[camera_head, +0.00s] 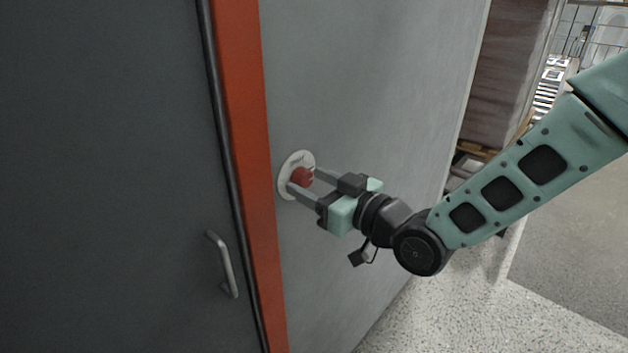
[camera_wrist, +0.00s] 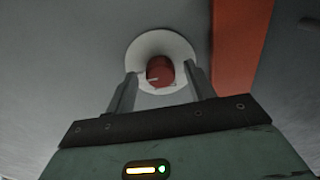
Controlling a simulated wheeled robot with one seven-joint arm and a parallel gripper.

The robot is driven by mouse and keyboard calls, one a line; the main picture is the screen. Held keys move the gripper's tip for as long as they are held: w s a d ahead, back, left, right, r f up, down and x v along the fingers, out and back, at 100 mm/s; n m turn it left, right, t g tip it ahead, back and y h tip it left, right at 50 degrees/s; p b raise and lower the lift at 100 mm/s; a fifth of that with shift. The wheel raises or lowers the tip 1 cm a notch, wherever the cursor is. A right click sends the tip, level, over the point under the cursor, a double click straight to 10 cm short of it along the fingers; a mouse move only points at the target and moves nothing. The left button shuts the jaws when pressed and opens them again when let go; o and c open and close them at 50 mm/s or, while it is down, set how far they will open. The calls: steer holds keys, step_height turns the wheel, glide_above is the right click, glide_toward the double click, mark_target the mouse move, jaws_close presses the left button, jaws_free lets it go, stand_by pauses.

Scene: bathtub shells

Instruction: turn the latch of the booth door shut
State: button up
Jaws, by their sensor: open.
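The latch is a red knob (camera_head: 302,177) on a round white plate (camera_head: 285,187), fixed to the grey wall panel beside the orange door frame. In the wrist view the red knob (camera_wrist: 160,71) sits in the middle of its white plate (camera_wrist: 148,43), with a pale mark on its face. My gripper (camera_head: 303,181) is open, with one finger on each side of the knob. In the wrist view the fingers (camera_wrist: 160,82) also stand left and right of it. I cannot tell whether either finger touches the knob. The dark grey booth door (camera_head: 110,170) is at the left.
An orange frame strip (camera_head: 250,170) runs between the door and the panel. A metal pull handle (camera_head: 223,264) is on the door. The grey panel (camera_head: 370,90) is flat around the plate. Stacked goods (camera_head: 505,75) stand behind at the right. Speckled floor (camera_head: 450,310) is clear below.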

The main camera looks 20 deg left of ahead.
steer(key=shift+c, duration=0.3)
steer(key=c, duration=0.9)
steer(key=shift+f+n+b, duration=0.15)
steer(key=shift+n+b, duration=0.15)
steer(key=shift+b, duration=0.6)
steer(key=n+b, duration=0.2)
steer(key=b, duration=0.2)
steer(key=shift+f, duration=0.2)
steer(key=n+b, duration=0.5)
steer(key=b, duration=0.4)
steer(key=n+b, duration=0.6)
steer(key=b, duration=0.3)
steer(key=shift+r+n+b, duration=0.1)
steer(key=shift+n+b, duration=0.2)
steer(key=shift+b, duration=0.05)
steer(key=n+b, duration=0.1)
steer(key=b, duration=0.1)
steer(key=n+b, duration=0.2)
steer(key=shift+w+r, duration=0.1)
steer(key=shift+r, duration=0.15)
steer(key=shift+n, duration=0.5)
